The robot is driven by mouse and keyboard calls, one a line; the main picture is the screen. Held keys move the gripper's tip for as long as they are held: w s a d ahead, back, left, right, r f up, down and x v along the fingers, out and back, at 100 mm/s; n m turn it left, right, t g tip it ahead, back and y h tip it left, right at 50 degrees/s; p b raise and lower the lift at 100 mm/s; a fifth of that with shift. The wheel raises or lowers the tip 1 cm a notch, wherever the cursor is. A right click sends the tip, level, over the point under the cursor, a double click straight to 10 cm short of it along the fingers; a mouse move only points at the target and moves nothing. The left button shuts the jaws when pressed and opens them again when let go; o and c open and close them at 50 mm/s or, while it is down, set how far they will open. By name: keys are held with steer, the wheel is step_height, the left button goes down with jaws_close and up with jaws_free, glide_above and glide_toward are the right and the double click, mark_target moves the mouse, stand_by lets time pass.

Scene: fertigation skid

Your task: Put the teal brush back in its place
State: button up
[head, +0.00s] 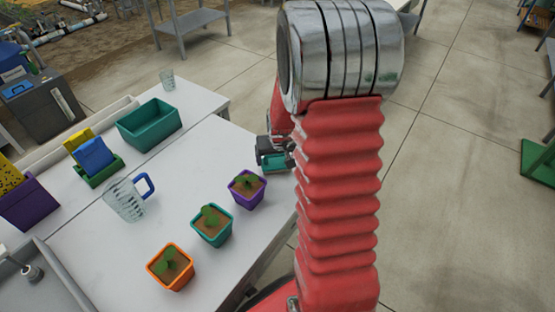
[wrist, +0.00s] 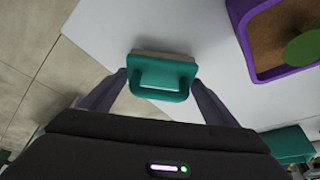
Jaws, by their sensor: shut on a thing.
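The teal brush (wrist: 162,72), with a looped handle and a pale brown bristle edge, is between the fingers of my gripper (wrist: 160,84) in the wrist view. My gripper is shut on the handle. In the head view the brush (head: 273,162) shows as a small teal patch, with my gripper (head: 270,148) at the right edge of the white table (head: 110,242), beside the purple pot (head: 247,189). My arm hides part of the view there. I cannot tell from these frames which spot is the brush's place.
A teal pot (head: 212,224) and an orange pot (head: 171,267) hold seedlings. A clear jug (head: 125,200) with a blue handle stands left of them. Behind are a teal bin (head: 150,124), a green tray (head: 104,176) with blue and yellow items, and a glass (head: 167,80).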

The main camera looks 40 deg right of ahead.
steer(key=shift+f, duration=0.45)
steer(key=o, duration=1)
steer(key=v, duration=1.2)
steer(key=shift+w+r, duration=0.1)
